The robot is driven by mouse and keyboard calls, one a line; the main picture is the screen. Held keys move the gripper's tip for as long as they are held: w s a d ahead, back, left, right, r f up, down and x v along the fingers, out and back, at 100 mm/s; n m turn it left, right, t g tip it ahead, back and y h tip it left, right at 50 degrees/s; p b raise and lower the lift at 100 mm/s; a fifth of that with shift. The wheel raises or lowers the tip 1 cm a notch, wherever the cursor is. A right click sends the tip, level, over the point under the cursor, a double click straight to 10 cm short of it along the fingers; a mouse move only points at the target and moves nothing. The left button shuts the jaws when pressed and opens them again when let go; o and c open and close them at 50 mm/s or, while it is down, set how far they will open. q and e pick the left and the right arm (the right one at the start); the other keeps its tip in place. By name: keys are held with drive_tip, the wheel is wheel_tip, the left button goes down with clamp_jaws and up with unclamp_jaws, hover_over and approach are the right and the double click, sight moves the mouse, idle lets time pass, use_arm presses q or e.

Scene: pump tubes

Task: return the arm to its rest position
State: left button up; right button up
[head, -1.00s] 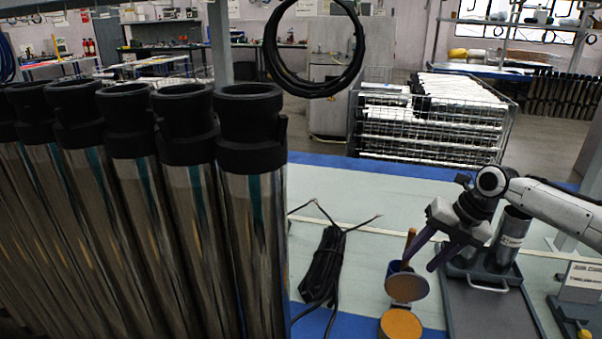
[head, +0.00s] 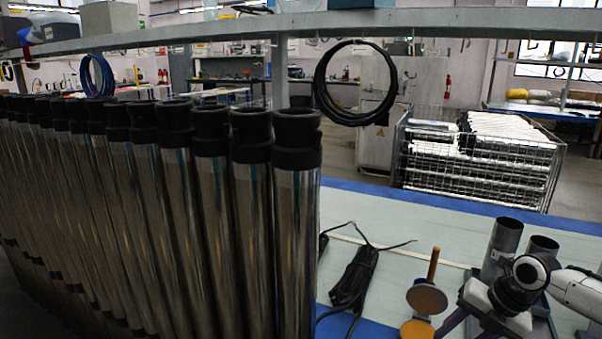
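My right arm comes in from the lower right corner. Its gripper (head: 466,327) is low in the head view, over the right part of the workbench, near the dark tray with the grey metal cups. Its purple fingers look spread apart with nothing between them; their tips are cut off by the bottom edge. My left arm and gripper are not in view.
A dense row of shiny pump tubes (head: 296,220) with black tops fills the left. A beam (head: 400,20) crosses above.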

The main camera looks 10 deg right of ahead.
drive_tip(key=s+a+f+m+t+y, duration=0.1)
drive_tip(key=s+a+f+m, duration=0.2)
drive_tip(key=a+f, duration=0.35)
drive_tip(key=s+a+f+m, duration=0.3)
drive_tip(key=a+f, duration=0.1)
drive_tip(key=a, duration=0.6)
drive_tip(key=s+a+f+m+t+y, duration=0.1)
drive_tip(key=s+a+f+m, duration=0.35)
drive_tip(key=a, duration=0.35)
drive_tip(key=s+a+m+t+h+p, duration=0.1)
drive_tip(key=s+m+t+h, duration=0.1)
drive_tip(key=s+m, duration=0.9)
drive_tip(key=m+t, duration=0.1)
drive_tip(key=m, duration=0.3)
drive_tip(key=shift+s+a, duration=0.3)
drive_tip(key=shift+a, duration=0.1)
